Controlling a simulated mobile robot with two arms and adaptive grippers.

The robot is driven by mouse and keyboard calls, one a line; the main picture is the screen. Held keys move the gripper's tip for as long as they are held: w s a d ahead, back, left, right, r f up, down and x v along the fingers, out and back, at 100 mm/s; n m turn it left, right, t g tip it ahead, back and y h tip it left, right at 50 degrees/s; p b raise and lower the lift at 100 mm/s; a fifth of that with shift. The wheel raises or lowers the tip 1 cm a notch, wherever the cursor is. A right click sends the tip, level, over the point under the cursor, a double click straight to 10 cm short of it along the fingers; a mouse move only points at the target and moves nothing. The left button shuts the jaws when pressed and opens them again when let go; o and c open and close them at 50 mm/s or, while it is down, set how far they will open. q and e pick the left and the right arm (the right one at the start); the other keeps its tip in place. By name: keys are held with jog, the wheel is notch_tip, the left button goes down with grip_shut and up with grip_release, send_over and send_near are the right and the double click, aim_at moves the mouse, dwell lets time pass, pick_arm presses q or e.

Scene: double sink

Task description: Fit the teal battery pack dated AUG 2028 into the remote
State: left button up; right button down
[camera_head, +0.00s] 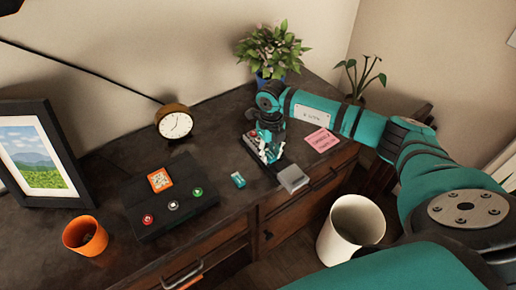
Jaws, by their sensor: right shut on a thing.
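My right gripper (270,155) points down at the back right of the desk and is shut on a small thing. The fingers hide most of that thing, so I cannot tell what it is. A dark, slim object (248,144) with a red spot lies under and beside the gripper; it looks like the remote, but the gripper covers much of it. A small teal block (238,180), which looks like a battery pack, lies loose on the desk left of the gripper. Its date is too small to read.
A grey block (293,178) lies near the desk's front edge, and a pink note (321,140) lies to the right. A black box with buttons (145,203), an orange cup (85,236), a clock (174,123) and plants (272,52) stand around. A white bin (350,228) stands below.

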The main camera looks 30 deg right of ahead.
aim_at(280, 166)
jog(key=shift+d, duration=0.1)
dwell(0.3)
jog(key=shift+s, duration=0.15)
jog(key=shift+s+d+p, duration=0.35)
jog(key=shift+s+d, duration=0.35)
jog(key=shift+s, duration=0.1)
jog(key=shift+s+d, duration=0.15)
jog(key=shift+d, duration=0.05)
jog(key=shift+s+d, duration=0.2)
jog(key=shift+s, duration=0.05)
dwell(0.9)
jog(key=shift+f+b, duration=1.15)
jog(key=shift+f, duration=0.3)
